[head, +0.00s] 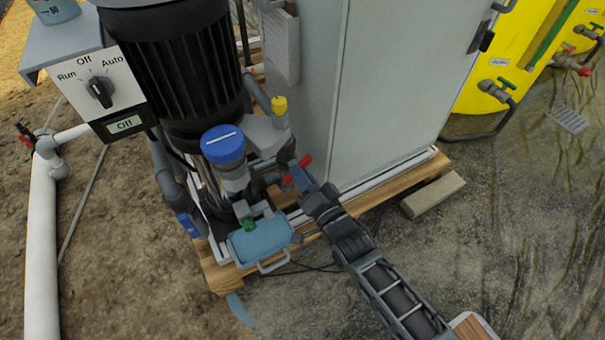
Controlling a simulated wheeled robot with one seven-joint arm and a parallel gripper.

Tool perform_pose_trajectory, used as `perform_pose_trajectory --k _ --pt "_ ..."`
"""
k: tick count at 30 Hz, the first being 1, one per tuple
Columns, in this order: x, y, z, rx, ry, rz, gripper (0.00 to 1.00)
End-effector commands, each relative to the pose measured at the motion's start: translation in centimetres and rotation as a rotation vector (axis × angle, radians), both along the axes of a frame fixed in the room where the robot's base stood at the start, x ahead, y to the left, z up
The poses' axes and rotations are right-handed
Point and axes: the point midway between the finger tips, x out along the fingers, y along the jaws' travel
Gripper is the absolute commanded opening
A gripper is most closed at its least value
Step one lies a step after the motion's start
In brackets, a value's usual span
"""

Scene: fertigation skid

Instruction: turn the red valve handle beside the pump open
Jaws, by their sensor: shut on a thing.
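The red valve handle (289,179) sits low beside the pump, near the foot of the grey cabinet. Two red parts of it show, one on each side of my gripper's end. My gripper (300,177) reaches in from the lower right and is shut on the red handle; its fingers hide the handle's middle. The valve body below is mostly hidden. The pump (187,70) is a black finned motor standing to the left, with a blue-capped fitting (225,146) in front of it.
A grey cabinet (385,90) stands just behind my gripper. A light-blue box (262,240) with a handle lies at the skid's front. A selector panel (100,88) is at left. Yellow tanks (500,50) stand at upper right. A loose block (433,194) lies on open ground at right.

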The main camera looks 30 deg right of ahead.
Motion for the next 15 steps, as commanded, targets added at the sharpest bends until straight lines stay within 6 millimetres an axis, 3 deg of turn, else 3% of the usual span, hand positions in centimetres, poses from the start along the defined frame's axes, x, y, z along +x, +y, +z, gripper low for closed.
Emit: perform_pose_trajectory --k 15 --pt "-0.08 -0.06 -0.12 -0.486 0.004 -0.001 0.00"
